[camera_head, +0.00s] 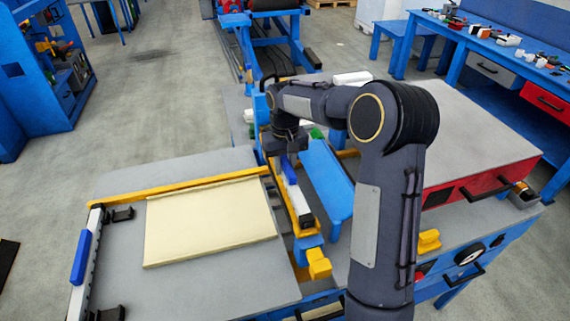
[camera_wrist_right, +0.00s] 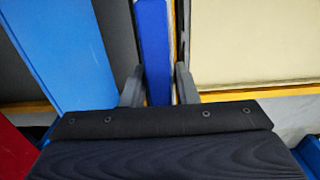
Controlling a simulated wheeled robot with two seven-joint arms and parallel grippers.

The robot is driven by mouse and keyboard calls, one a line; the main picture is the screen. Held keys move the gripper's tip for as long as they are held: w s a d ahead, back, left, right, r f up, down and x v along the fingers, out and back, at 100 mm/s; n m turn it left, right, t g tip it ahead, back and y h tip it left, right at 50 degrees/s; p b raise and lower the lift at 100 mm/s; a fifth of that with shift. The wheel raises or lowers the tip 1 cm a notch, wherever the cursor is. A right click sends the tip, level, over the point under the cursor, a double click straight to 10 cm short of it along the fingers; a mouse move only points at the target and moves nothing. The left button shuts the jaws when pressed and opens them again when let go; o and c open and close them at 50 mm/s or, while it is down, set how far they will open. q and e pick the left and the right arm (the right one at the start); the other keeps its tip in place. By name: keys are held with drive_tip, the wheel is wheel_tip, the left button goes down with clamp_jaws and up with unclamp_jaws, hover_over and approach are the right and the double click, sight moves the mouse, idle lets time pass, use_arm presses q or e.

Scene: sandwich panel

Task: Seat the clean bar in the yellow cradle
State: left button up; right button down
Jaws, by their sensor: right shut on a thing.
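A pale bar (camera_head: 297,199) with a blue grip (camera_head: 288,170) runs lengthwise beside the right edge of the panel table. My right gripper (camera_head: 286,152) is shut on its blue grip; in the right wrist view the grip (camera_wrist_right: 154,45) stands between the two fingers (camera_wrist_right: 158,88). A yellow support (camera_head: 306,229), seemingly the cradle, shows at the bar's near end; whether the bar touches it or is above it I cannot tell. My arm hides the bar's far end. My left gripper is not in view.
A cream panel (camera_head: 210,221) lies on the grey table (camera_head: 140,175). A similar bar with a blue grip (camera_head: 80,257) lies at the table's left edge near black clips (camera_head: 122,214). A blue slab (camera_head: 327,182) and a red drawer cabinet (camera_head: 480,185) stand to the right.

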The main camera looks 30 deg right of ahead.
sight(285, 159)
drive_tip(key=shift+f, duration=0.3)
drive_tip(key=c, duration=1.1)
unclamp_jaws()
drive_tip(key=shift+o, duration=0.2)
wheel_tip(285, 159, up, 8)
drive_tip(key=shift+f+b, duration=0.1)
drive_tip(key=shift+b, duration=0.3)
drive_tip(key=shift+s, duration=0.1)
